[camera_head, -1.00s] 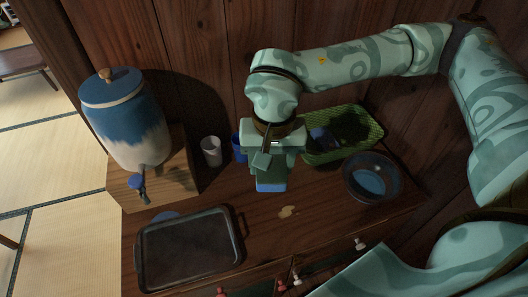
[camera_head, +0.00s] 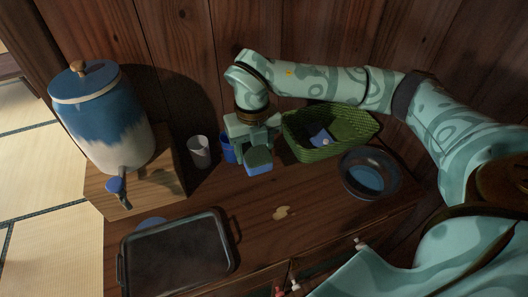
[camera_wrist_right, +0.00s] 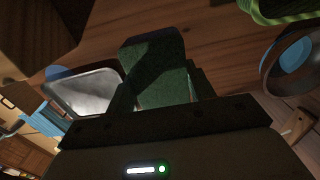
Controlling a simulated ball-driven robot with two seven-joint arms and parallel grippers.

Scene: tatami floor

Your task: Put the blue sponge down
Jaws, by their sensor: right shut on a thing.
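The blue sponge (camera_head: 259,169) has a green face and is held in my right gripper (camera_head: 254,152), over the back middle of the wooden counter. In the right wrist view the sponge (camera_wrist_right: 155,60) shows its green side between the fingers, partly in shadow. My right gripper is shut on it. Whether the sponge's underside touches the wood or hangs just above it, I cannot tell. My left gripper is not in view.
A blue cup (camera_head: 228,149) stands close behind the gripper, with a white cup (camera_head: 199,152) left of it. A green basket (camera_head: 316,154) and a dark bowl (camera_head: 350,184) stand to the right. A dark tray (camera_head: 228,233) lies front left. A beige patch (camera_head: 283,212) marks the otherwise clear middle.

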